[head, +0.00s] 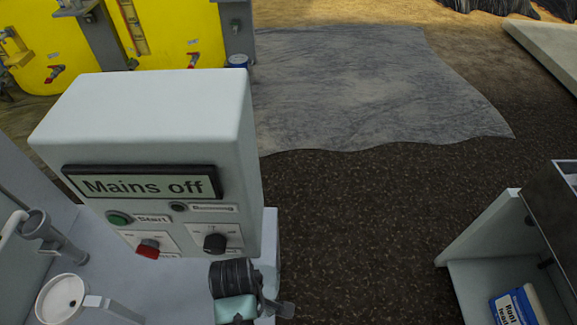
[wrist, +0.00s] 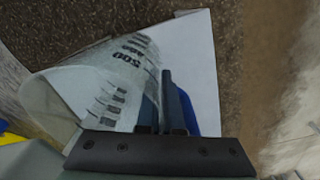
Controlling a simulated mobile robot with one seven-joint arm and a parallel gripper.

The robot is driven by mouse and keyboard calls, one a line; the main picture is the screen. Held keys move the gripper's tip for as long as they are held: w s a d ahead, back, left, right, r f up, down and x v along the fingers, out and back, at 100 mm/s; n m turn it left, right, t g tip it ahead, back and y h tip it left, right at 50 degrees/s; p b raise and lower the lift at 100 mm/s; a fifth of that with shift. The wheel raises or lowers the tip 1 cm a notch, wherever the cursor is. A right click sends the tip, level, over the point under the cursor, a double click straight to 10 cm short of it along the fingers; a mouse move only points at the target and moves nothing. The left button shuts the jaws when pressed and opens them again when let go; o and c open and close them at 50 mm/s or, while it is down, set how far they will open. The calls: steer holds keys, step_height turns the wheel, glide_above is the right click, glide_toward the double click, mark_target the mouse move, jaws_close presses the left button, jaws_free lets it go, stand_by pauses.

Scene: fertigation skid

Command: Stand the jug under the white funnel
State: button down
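The jug (wrist: 100,85) is pale and translucent, with dark graduation marks and an upside-down "200". It fills the left of the wrist view, tilted in the picture, with its rim toward the lower left. My gripper (wrist: 170,80) has its dark fingers close together at the jug's right edge and looks shut on it; the exact gripped part is hidden. My gripper and the jug are not visible in the head view. A round white piece (head: 62,296) sits at the lower left of the head view, possibly the white funnel; I cannot tell for sure.
A white control box (head: 160,120) reads "Mains off". A grey cylindrical fitting (head: 38,224) is left of it, and a black-capped teal fitting (head: 234,280) is below. A pale shelf (head: 478,240) at right holds a blue-labelled pack (head: 512,306). Dark ground between is clear.

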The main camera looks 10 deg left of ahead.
steer(key=w+d+r+m+p, duration=0.3)
steer(key=w+d+r+m, duration=0.3)
steer(key=d+r+m, duration=0.4)
steer(key=shift+d+r+m, duration=0.15)
steer(key=shift+d+m, duration=1.25)
steer(key=shift+m, duration=1.6)
